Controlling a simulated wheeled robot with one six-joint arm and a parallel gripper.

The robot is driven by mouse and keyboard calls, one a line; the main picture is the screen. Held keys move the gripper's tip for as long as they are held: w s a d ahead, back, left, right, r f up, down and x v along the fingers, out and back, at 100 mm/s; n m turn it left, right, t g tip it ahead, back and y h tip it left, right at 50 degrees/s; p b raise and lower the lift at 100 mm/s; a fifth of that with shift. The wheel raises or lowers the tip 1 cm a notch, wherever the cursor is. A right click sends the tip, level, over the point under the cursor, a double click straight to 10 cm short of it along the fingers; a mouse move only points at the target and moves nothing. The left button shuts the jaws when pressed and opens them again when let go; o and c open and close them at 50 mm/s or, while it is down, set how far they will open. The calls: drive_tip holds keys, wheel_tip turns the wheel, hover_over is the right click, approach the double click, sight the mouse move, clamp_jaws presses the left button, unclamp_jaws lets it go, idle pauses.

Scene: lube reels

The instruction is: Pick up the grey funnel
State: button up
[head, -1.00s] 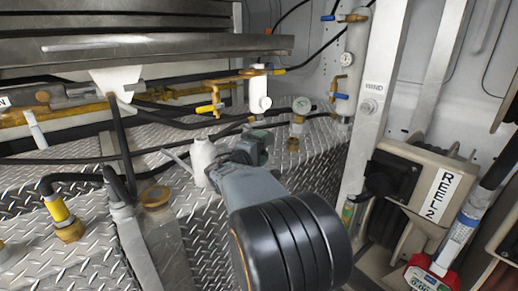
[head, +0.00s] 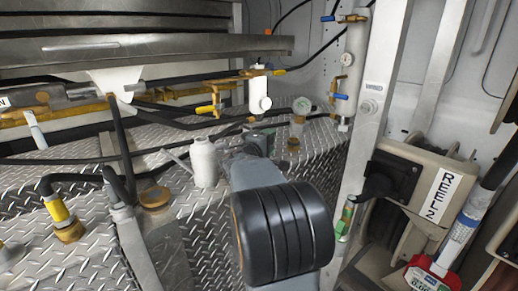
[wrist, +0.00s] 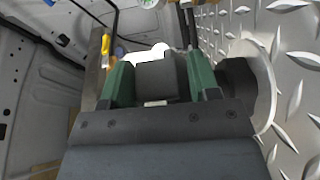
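I cannot clearly pick out the grey funnel. A wide round grey rim (wrist: 264,85) with a dark stub shows beside my gripper in the wrist view, against the tread plate; it may be the funnel, but I cannot be sure. My gripper (head: 262,140) is low over the tread plate, right of a white bottle (head: 203,163). In the wrist view its green fingers (wrist: 160,75) stand apart with a dark grey block between them. I cannot tell whether that block is held or part of the gripper. My forearm hides the plate below it.
The diamond tread plate (head: 195,215) carries black hoses and brass fittings, with a brass cap (head: 155,197) at left. Yellow-handled valves (head: 210,108) and a white canister (head: 259,95) stand behind. A steel post (head: 370,110) and reel 2 (head: 425,185) are at right.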

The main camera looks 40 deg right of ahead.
drive_tip(key=c, duration=0.5)
drive_tip(key=shift+r, duration=0.1)
drive_tip(key=shift+c, duration=0.2)
